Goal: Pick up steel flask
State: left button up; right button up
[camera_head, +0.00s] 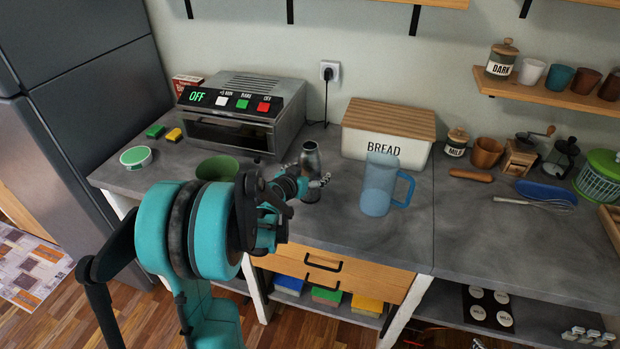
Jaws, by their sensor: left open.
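The steel flask (310,160) stands upright on the grey counter, in front of the toaster oven's right side and left of the blue pitcher. My left arm reaches in from the lower left. My left gripper (312,182) is open at the flask's middle, with a finger showing at its right side. The gripper covers part of the flask's body. I cannot tell whether the fingers touch it. My right gripper is not in view.
A translucent blue pitcher (378,190) stands to the right of the flask. The bread box (390,120) and the toaster oven (240,112) stand behind. A green bowl (217,167) is to the left. Counter in front of the pitcher is clear.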

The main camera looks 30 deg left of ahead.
pick_arm(q)
jog(key=shift+r, duration=0.1)
jog(key=shift+s, duration=0.1)
jog(key=c, duration=1.8)
